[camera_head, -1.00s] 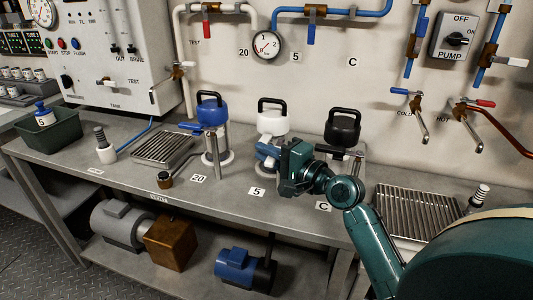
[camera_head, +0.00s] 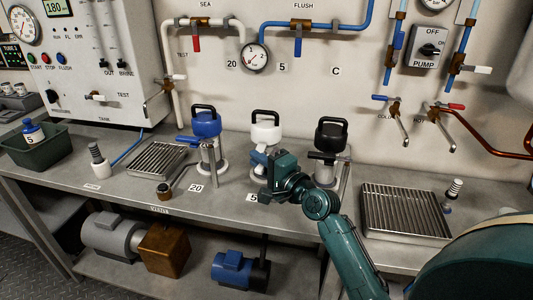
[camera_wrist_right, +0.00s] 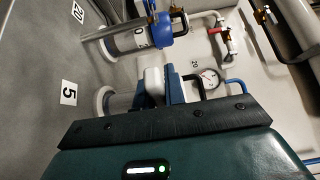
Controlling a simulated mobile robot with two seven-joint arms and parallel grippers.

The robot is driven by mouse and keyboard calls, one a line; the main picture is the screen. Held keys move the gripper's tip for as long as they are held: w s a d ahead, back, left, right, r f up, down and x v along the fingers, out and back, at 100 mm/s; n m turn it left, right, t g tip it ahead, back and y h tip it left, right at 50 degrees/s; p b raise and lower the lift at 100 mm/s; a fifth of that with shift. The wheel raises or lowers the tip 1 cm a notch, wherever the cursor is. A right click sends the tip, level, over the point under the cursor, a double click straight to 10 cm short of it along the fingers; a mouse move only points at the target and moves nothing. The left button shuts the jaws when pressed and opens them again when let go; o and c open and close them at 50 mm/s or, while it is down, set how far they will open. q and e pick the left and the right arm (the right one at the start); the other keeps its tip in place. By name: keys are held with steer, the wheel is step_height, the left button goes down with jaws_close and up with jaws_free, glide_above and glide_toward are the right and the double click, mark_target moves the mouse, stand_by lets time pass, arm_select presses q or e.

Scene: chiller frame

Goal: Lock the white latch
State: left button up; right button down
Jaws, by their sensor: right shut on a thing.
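The white-capped filter housing (camera_head: 266,132) stands upright on the bench, the middle of a row of three. My right gripper (camera_head: 258,158) is at its front, just below the cap, its arm coming in from the lower right. In the right wrist view, the blue fingers (camera_wrist_right: 174,86) are beside a white part (camera_wrist_right: 153,82), which appears to be the white latch. The gripper is shut on it. The gripper body and fingers hide most of the latch and the lower housing. I cannot tell the latch's exact angle. My left gripper is not in view.
The blue-capped housing (camera_head: 206,125) with its blue lever stands left, the black-capped one (camera_head: 331,136) close on the right. Drain grates (camera_head: 157,158) lie on the bench. A pressure gauge (camera_head: 254,57) and pipes are on the wall behind.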

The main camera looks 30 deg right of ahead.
steer(key=shift+w+m+h+p, duration=0.3)
steer(key=shift+m+h+p, duration=0.2)
steer(key=shift+h+p, duration=0.35)
steer(key=shift+w+m+h+p, duration=0.25)
steer(key=shift+m+h+p, duration=0.25)
steer(key=shift+h+p, duration=0.35)
steer(key=c, duration=1.5)
jaws_free()
steer(key=shift+a, duration=0.1)
steer(key=shift+o, duration=0.2)
steer(key=shift+s, duration=0.15)
steer(key=s+b, duration=0.1)
steer(key=s, duration=1.2)
steer(key=shift+d, duration=0.25)
steer(key=shift+c, duration=0.4)
